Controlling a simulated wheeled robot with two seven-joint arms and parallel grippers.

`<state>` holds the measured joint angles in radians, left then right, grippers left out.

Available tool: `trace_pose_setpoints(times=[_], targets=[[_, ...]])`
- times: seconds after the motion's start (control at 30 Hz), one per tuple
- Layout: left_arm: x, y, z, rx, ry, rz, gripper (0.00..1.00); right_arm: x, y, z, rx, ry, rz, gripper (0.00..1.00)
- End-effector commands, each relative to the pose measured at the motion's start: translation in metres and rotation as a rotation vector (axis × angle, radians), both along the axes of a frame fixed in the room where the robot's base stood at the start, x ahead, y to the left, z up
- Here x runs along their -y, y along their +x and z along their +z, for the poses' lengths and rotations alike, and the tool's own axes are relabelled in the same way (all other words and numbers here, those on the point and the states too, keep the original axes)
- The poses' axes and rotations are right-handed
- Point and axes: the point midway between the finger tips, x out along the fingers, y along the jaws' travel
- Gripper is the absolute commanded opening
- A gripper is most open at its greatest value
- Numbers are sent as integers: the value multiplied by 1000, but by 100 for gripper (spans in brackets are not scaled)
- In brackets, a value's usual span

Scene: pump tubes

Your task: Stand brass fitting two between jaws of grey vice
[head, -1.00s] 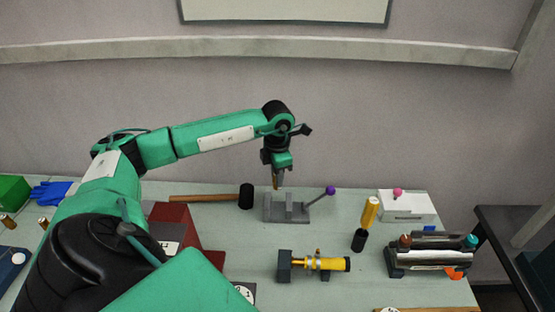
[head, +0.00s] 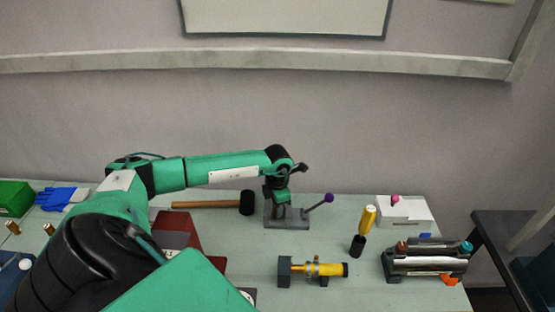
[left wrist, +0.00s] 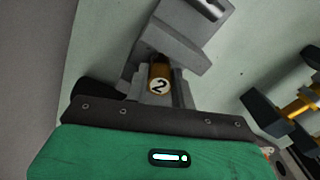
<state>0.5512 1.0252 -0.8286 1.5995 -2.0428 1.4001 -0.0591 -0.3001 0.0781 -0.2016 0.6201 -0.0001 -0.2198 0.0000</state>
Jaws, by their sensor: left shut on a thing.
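The grey vice (head: 288,224) stands on the table in the middle of the head view, with a purple-knobbed handle (head: 328,198) at its right. My left gripper (head: 281,209) is down at the vice, pointing downward. In the left wrist view, my left gripper (left wrist: 159,92) is shut on brass fitting two (left wrist: 159,78), whose end shows a "2". The grey vice (left wrist: 185,45) lies just beyond and around it in that view. The fitting is hidden in the head view, and I cannot tell whether it touches the vice's base. My right gripper is not in view.
A black-headed mallet (head: 205,204) lies left of the vice. A yellow-handled tool (head: 368,220), a white box (head: 405,210) and a rack of tubes (head: 425,262) stand to the right. A yellow pump-like part (head: 325,269) lies in front. Two brass fittings stand far left.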

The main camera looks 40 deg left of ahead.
Motion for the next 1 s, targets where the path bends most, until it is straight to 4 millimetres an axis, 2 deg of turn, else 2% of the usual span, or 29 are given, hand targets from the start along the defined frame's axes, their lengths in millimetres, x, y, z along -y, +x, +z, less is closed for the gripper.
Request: trace_pose_setpoints(times=[0.07, 0.1, 0.2, 0.57, 0.63, 0.77, 1.0], targets=[[0, 0, -3, 0, 0, 0, 0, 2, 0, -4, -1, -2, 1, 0], [0, 0, -2, 0, 0, 0, 29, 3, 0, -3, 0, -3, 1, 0], [0, 0, -2, 0, 0, 0, 47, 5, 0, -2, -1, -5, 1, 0], [0, 0, 3, 0, 0, 1, 47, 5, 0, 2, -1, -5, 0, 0], [-1, 1, 7, 4, 0, 1, 47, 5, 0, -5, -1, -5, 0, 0], [-1, 1, 30, 5, 2, -1, 47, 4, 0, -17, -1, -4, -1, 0], [0, 1, 83, 5, 1, -1, 47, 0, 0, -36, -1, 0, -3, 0]])
